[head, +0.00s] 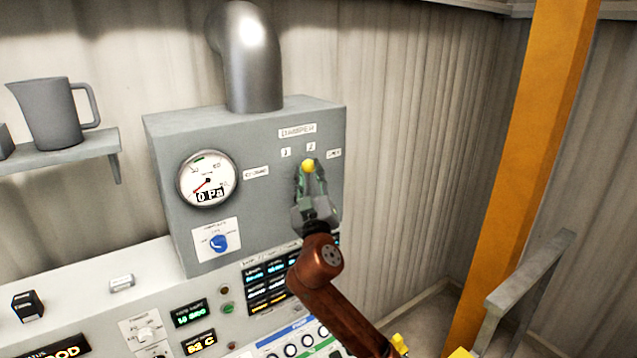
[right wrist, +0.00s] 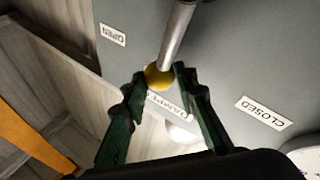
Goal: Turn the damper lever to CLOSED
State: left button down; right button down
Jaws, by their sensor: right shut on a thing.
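The damper lever has a yellow ball knob (head: 308,166), seen just below the label 2 on the grey damper box (head: 160,160). In the right wrist view its grey shaft (right wrist: 177,35) runs up from the yellow knob (right wrist: 158,77). My right gripper (head: 309,175) is shut on the knob, with a finger on either side in the wrist view (right wrist: 160,85). The CLOSED label (head: 256,173) is left of the knob and the OPEN label (head: 334,154) is right of it. The lever's pivot is hidden in the head view. My left gripper is out of view.
A round gauge (head: 208,178) reading 0 Pa and a blue knob (head: 218,243) are on the box's left side. A metal duct (head: 250,60) rises from its top. A control panel (head: 200,310) lies below. An orange post (head: 520,170) stands at right.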

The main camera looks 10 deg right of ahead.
jog(key=shift+s+a+f+n+y+b, duration=0.6)
jog(key=shift+a+n+y+b, duration=0.45)
jog(key=shift+n+y, duration=1.3)
jog(key=shift+s+a+f+n+y+b, duration=0.6)
jog(key=shift+a+n+y, duration=0.75)
jog(key=shift+n, duration=1.85)
jog(key=shift+s+a+f+n+y+b, duration=0.35)
jog(key=shift+a+f+n+y+b, duration=0.55)
jog(key=shift+n+y, duration=1.55)
jog(key=shift+a+n+h, duration=0.2)
jog(key=shift+n+h, duration=0.15)
jog(key=shift+n, duration=0.05)
jog(key=c, duration=1.5)
grip_release()
jog(key=shift+r, duration=0.15)
jog(key=shift+c, duration=0.2)
